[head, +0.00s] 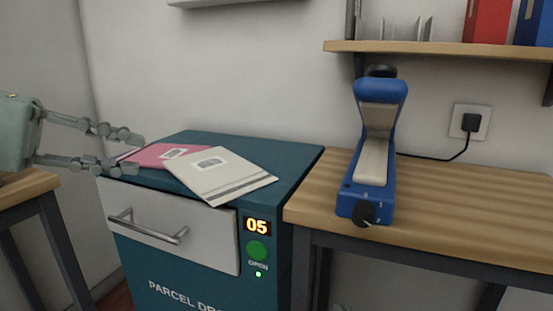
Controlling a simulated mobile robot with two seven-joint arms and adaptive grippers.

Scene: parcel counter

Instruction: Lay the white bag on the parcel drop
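The parcel drop (292,168) is a teal cabinet with a pale drawer front and a display reading 05. The white bag (222,172) lies flat on its top, over part of a pink bag (148,154), with its near corner reaching past the front edge. My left gripper (138,155) comes in from the left, its two fingers spread wide at the left side of the top, near the pink bag. Nothing shows held between the fingers, and the white bag is apart from them. My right gripper is not in view.
A blue sealing device (372,150) stands on the wooden counter (460,205) at the right. A shelf (450,50) with red and blue binders hangs above it. A socket with a plug (471,122) is on the wall. Another wooden table (25,184) stands at left.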

